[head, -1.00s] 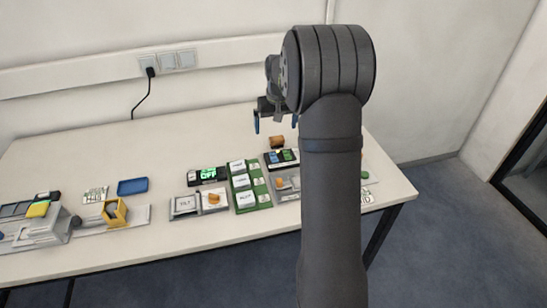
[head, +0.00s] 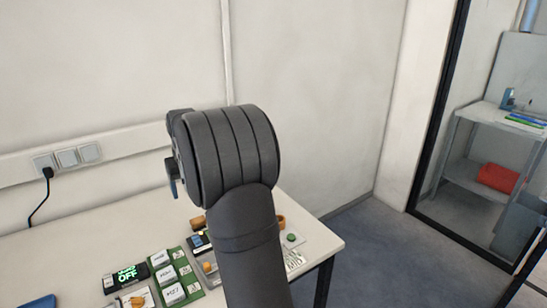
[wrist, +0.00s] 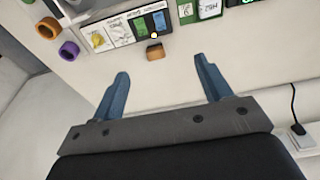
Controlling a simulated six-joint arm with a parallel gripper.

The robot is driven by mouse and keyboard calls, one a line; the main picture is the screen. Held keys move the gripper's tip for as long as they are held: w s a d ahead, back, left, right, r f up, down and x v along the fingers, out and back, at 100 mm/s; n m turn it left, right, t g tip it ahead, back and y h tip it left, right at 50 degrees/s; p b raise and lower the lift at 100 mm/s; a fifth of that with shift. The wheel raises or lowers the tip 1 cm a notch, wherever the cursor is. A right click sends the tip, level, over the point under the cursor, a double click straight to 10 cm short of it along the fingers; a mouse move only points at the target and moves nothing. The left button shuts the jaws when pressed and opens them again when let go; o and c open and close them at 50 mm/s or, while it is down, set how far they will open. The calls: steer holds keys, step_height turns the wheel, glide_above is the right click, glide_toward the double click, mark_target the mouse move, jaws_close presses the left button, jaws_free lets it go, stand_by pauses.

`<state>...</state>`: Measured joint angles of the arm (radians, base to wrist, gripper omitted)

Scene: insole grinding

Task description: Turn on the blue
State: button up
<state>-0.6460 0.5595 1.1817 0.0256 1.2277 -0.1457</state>
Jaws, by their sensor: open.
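A small dark panel (wrist: 128,30) lies on the table at the top of the wrist view. It has a green patch and a blue patch (wrist: 160,20) side by side, with a bright dot near them. A yellow knob (wrist: 98,41) sits on its white part. In the head view the panel (head: 199,242) is partly hidden by my arm. My gripper (wrist: 161,66) is open and empty, its two blue fingers apart above the table. A brown-orange block (wrist: 154,53) on the table shows between and beyond the fingertips. In the head view the fingers are mostly hidden by my wrist.
A green board (head: 172,278) with white boxes and an OFF display (head: 125,276) lie left of the panel. A purple ring (wrist: 68,50) and an orange ring (wrist: 47,29) lie near the panel's other end. A wall socket with plug (head: 47,172) is behind.

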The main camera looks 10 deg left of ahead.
steer(key=shift+f, duration=0.25)
steer(key=c, duration=0.7)
steer(key=shift+t+y, duration=0.6)
steer(key=x, duration=0.4)
steer(key=s+d+x, duration=0.1)
steer(key=x, duration=0.2)
steer(key=shift+f, duration=0.35)
jaws_close()
steer(key=shift+w+f, duration=0.1)
steer(key=shift+f, duration=0.4)
